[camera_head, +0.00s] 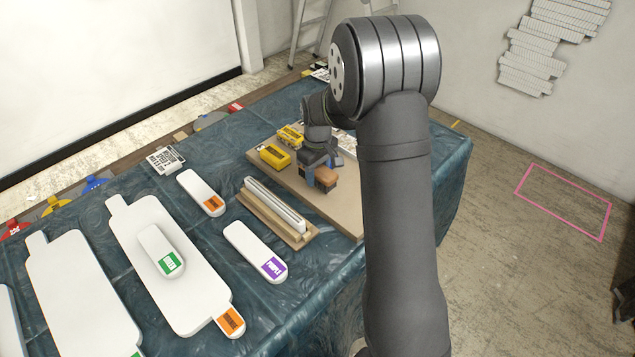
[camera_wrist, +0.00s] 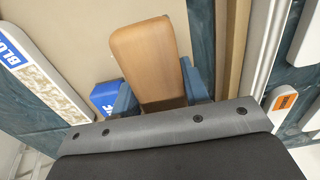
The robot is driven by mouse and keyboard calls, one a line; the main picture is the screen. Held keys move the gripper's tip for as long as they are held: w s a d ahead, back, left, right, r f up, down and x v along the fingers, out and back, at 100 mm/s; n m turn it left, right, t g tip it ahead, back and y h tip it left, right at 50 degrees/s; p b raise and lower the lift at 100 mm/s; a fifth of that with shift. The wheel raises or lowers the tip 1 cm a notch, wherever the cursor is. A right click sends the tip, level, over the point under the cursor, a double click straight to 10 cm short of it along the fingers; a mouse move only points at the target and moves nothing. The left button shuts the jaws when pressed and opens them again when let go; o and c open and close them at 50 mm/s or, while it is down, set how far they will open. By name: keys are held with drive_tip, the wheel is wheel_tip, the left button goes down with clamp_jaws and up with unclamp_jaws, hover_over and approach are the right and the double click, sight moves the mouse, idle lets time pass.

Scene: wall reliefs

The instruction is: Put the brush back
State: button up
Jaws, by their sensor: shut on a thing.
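The brush shows as a brown wooden block (camera_wrist: 152,60) between my gripper's two blue-grey fingers (camera_wrist: 160,92) in the wrist view. My gripper is shut on it. In the head view the brown brush (camera_head: 325,177) shows at the end of my gripper (camera_head: 315,168), over the tan board (camera_head: 338,210) on the table. Its underside and any bristles are hidden, and I cannot tell whether it touches the board.
A wooden holder (camera_head: 262,226) with a long pale bar stands left of the brush. Yellow boxes (camera_head: 274,155) sit behind it. White labelled paddles (camera_head: 255,252) lie across the blue-covered table (camera_head: 90,205). A blue item (camera_wrist: 104,98) and a BLUE-labelled piece (camera_wrist: 40,72) lie near my gripper.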

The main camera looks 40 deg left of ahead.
sight(318, 183)
drive_tip(key=shift+f, duration=2.05)
drive_tip(key=o, duration=0.9)
drive_tip(key=shift+f, duration=0.1)
drive_tip(key=shift+o, duration=0.2)
wheel_tip(318, 183, up, 12)
drive_tip(key=shift+r, duration=0.15)
wheel_tip(318, 183, down, 12)
drive_tip(key=shift+f, duration=0.1)
drive_tip(key=shift+r, duration=1.85)
